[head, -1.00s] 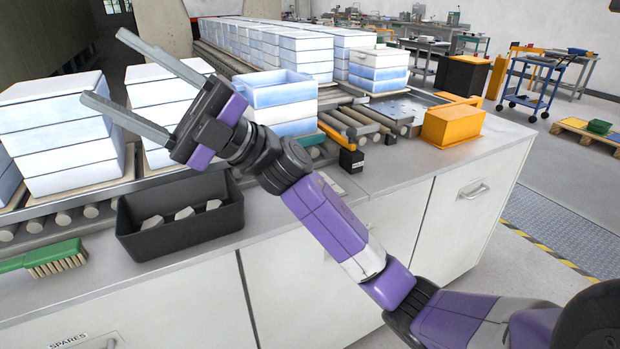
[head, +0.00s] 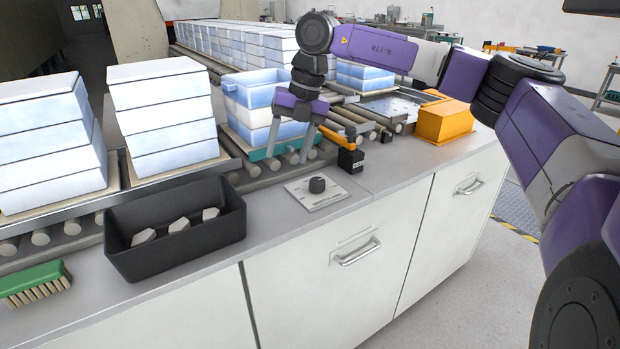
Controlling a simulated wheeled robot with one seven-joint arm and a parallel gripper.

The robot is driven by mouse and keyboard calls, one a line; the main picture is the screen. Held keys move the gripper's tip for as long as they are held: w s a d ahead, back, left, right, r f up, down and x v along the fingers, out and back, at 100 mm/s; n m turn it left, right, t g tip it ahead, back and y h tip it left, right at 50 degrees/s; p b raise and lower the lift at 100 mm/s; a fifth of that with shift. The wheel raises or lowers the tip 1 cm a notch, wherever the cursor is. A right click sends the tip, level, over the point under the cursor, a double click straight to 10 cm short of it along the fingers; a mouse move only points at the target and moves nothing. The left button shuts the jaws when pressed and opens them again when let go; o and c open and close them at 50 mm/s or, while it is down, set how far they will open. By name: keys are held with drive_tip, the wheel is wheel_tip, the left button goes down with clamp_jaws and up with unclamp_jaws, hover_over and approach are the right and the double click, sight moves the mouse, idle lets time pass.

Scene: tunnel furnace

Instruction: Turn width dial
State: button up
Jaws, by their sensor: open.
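The width dial (head: 317,185) is a small black knob on a light plate (head: 329,200) with markings too small to read. The plate lies on the grey counter in the middle of the head view. My gripper (head: 287,158) is open and empty, with its two grey fingers pointing down. It hangs behind the dial in the picture, slightly left of it, in front of the white and blue stack on the rollers. The fingers appear apart from the dial.
A black bin (head: 178,236) with a few pale pieces stands left of the dial plate. A green brush (head: 36,281) lies farther left. A black block (head: 350,161) with an orange arm and an orange box (head: 444,121) are to the right. White stacks (head: 168,118) line the rollers behind.

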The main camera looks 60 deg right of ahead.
sight(317, 180)
drive_tip(key=s+d+m+g, duration=0.1)
drive_tip(key=s+d+f+m+h, duration=0.1)
drive_tip(key=s+d, duration=0.1)
drive_tip(key=s+d+m+g, duration=0.1)
drive_tip(key=d, duration=0.1)
drive_tip(key=shift+s+d+f+g+h, duration=0.15)
drive_tip(key=shift+s+f+g+h, duration=0.15)
drive_tip(key=shift+s, duration=0.25)
drive_tip(key=shift+m, duration=0.3)
drive_tip(key=shift+f, duration=3.95)
clamp_jaws()
